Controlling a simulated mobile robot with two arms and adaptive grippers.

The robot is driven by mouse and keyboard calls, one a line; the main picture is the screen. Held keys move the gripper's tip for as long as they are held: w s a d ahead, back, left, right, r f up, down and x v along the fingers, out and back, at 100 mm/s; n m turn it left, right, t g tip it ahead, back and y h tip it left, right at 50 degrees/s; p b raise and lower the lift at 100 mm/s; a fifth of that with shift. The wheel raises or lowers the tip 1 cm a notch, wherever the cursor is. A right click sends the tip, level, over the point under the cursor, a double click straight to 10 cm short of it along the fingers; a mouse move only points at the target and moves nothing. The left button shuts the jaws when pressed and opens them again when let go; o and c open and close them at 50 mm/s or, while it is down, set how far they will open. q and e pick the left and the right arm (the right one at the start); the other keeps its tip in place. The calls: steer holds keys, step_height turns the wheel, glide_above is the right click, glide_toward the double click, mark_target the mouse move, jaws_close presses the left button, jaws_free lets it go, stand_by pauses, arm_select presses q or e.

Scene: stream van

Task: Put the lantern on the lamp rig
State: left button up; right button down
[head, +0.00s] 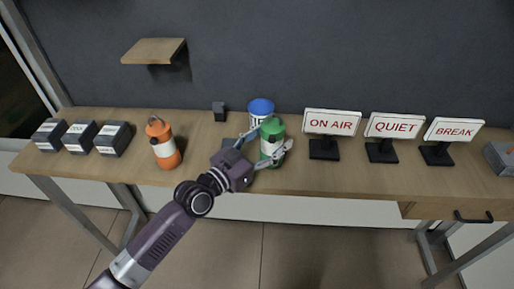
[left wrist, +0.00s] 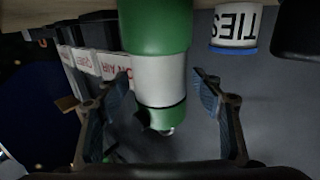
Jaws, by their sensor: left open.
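A green lantern (head: 273,130) with a white band stands on the desk near the middle. My left gripper (head: 274,146) is open, with its fingers on either side of this lantern. In the left wrist view the green and white lantern (left wrist: 158,78) shows upside down between the open fingers (left wrist: 162,98); gaps show beside it. An orange lantern (head: 164,145) with a white band and a top handle stands farther left on the desk. Nothing in view is clearly marked as the lamp rig. My right gripper is not in view.
A blue-topped white canister (head: 261,108) stands just behind the green lantern. Three signs (head: 331,124) stand to the right, several dark boxes (head: 82,136) at the left. A wooden shelf (head: 153,51) is on the wall. Desk (head: 200,145) between the lanterns is mostly clear.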

arm_select(q)
steer(key=b+v, duration=0.2)
steer(key=v, duration=0.8)
steer(key=shift+s+a+f, duration=0.2)
steer(key=shift+s, duration=0.05)
steer(key=shift+s+a+r, duration=0.15)
steer(key=shift+s+a, duration=0.15)
steer(key=shift+s, duration=0.1)
